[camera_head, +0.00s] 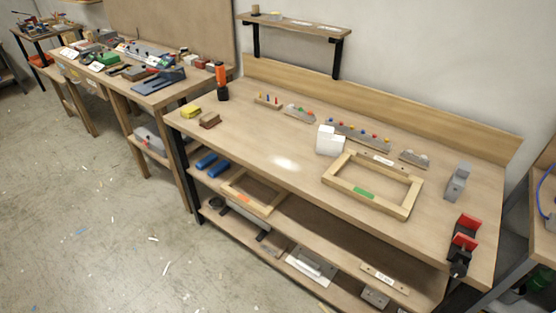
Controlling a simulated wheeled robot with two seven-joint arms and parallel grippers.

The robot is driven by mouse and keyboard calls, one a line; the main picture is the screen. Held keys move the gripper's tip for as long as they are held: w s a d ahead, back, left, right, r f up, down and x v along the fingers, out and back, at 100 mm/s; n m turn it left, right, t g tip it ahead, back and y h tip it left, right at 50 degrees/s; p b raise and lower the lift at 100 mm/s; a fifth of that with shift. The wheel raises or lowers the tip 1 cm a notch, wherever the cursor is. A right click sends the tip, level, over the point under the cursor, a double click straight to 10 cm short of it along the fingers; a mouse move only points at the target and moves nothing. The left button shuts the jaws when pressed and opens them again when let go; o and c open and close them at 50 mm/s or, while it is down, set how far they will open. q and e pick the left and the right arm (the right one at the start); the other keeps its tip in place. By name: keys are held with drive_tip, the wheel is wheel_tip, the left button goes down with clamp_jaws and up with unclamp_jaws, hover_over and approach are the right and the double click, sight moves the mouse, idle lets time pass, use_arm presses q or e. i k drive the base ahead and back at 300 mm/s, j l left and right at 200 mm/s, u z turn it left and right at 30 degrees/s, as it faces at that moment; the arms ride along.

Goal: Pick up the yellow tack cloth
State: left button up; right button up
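A small yellow block-shaped item (190,111), which looks like the folded yellow tack cloth, lies on the near left corner of the middle workbench (260,165). It lies flat, with a brown block (210,121) close to its right. Nothing covers it. Neither of my grippers shows in the head view.
An orange and black tool (221,82) stands upright behind the cloth. A wooden frame (413,195) and a white roll (329,140) are further right. A red and black clamp-like tool (464,243) sits at the right end. Open floor (100,210) lies in front at left.

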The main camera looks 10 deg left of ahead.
sight(192, 110)
drive_tip(key=i+j, duration=0.15)
drive_tip(key=j, duration=0.2)
drive_tip(key=i+j+z, duration=0.15)
drive_tip(key=i+j, duration=0.15)
drive_tip(key=j, duration=0.35)
drive_tip(key=i+j+z, duration=0.1)
drive_tip(key=j, duration=0.25)
drive_tip(key=i, duration=0.05)
